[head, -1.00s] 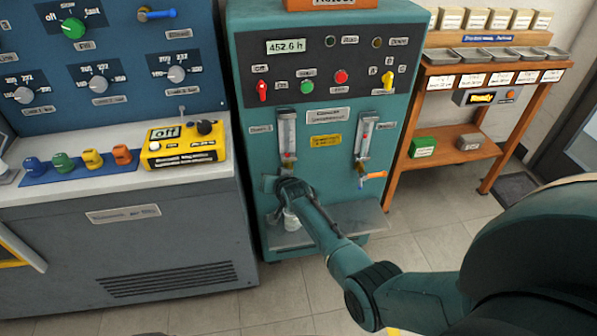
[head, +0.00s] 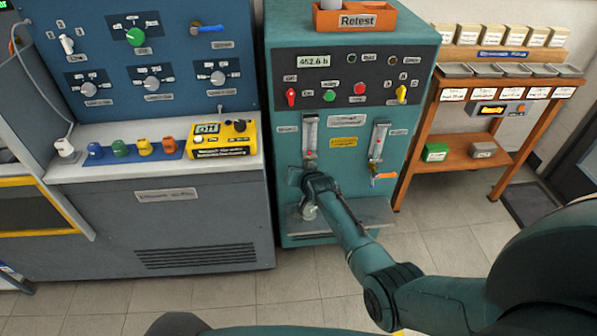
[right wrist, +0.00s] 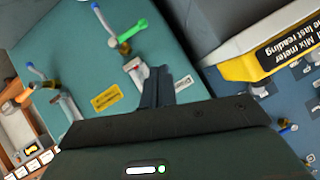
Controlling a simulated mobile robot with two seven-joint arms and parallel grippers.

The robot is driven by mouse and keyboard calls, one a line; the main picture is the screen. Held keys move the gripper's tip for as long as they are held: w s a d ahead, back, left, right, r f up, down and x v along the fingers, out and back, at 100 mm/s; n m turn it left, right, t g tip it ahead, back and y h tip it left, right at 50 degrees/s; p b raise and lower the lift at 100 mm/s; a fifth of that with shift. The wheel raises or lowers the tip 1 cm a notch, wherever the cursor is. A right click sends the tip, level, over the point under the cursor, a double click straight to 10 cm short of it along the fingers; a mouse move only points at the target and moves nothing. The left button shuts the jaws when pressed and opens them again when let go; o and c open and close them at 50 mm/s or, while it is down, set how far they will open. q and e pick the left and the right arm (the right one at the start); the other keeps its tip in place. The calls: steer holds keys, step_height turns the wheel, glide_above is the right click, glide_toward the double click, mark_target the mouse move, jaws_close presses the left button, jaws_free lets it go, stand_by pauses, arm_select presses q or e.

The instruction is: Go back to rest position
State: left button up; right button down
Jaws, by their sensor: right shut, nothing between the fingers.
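My right arm comes in from the right in the head view. Its gripper (head: 307,181) is in front of the teal cabinet (head: 349,214), just below the left flow tube (head: 310,138). In the right wrist view the dark fingers (right wrist: 157,85) are together and empty, with the teal cabinet front beyond them. Whether they touch anything is hidden in the head view. My left gripper is not in view; only a dark teal part of me shows at the bottom edge.
A small white container (head: 309,212) stands on the cabinet's low ledge, close below my right gripper. An orange-handled valve (head: 383,176) sticks out to the right. A grey bench with a yellow meter (head: 222,139) stands left, a wooden shelf (head: 463,152) right. Floor in front is open.

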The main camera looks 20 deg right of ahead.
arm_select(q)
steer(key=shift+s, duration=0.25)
arm_select(e)
steer(key=shift+s+r, duration=0.15)
steer(key=shift+s, duration=0.1)
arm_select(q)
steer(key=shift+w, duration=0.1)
arm_select(e)
steer(key=s+a+f+n+y, duration=0.1)
steer(key=s+a+f+n, duration=0.1)
steer(key=s, duration=0.7)
steer(key=s+a+f+n, duration=0.1)
steer(key=s+f+n, duration=0.15)
steer(key=s, duration=0.65)
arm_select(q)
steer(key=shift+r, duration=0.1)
arm_select(e)
steer(key=s+a+r+n+y, duration=0.1)
steer(key=s+a, duration=0.3)
steer(key=s, duration=0.4)
steer(key=s+a+r+n+g+y, duration=0.1)
steer(key=s+a+r+n+y, duration=0.1)
steer(key=s, duration=0.7)
step_height(320, 180, up, 2)
steer(key=shift+a+r+n, duration=0.2)
steer(key=shift+a+n, duration=0.25)
steer(key=shift+a, duration=0.45)
